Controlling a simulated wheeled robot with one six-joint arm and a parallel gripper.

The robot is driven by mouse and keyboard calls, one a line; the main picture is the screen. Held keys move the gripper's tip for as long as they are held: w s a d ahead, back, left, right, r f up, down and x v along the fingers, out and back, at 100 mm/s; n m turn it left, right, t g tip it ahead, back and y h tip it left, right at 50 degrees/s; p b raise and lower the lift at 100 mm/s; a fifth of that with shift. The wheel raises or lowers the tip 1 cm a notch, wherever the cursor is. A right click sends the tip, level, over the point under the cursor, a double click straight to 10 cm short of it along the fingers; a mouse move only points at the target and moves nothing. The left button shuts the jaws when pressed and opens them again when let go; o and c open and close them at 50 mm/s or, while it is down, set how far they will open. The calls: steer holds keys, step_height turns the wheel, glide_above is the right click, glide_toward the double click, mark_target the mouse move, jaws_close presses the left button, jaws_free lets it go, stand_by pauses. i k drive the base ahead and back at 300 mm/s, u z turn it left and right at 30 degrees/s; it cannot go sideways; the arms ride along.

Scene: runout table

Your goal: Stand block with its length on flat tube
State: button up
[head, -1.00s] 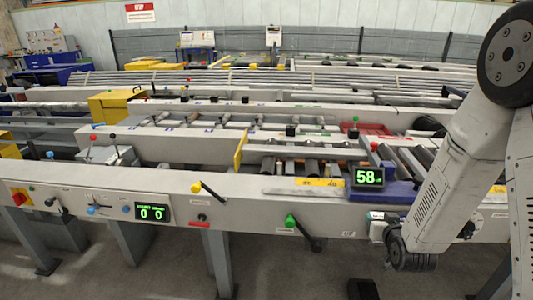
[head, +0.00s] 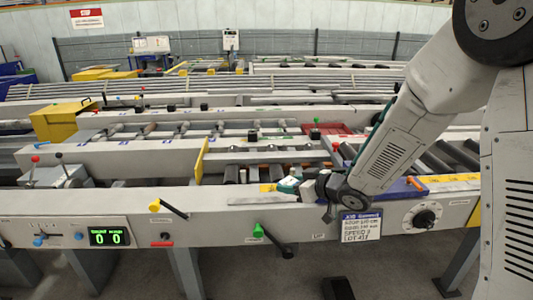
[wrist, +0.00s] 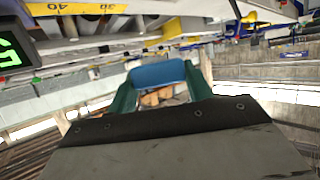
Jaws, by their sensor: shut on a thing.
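My gripper (wrist: 158,85) has two green fingers in the wrist view, shut on a blue block (wrist: 157,73) that spans the gap between their tips. In the head view my gripper (head: 290,184) is low over the front part of the runout table, at the end of my arm. The held block cannot be told apart from the fingers there. I cannot tell for certain which piece is the flat tube. Long grey bars (head: 230,83) lie across the back of the table, but their section is too small to make out.
The table's front beam (head: 130,202) carries a green-knobbed lever (head: 258,231), a yellow-knobbed lever (head: 155,206) and a counter display (head: 109,236). A yellow upright plate (head: 201,158) stands left of my gripper. A red tray (head: 327,129) lies behind. A job sign (head: 360,226) hangs below my wrist.

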mark_target(272, 154)
steer(key=i, duration=1.35)
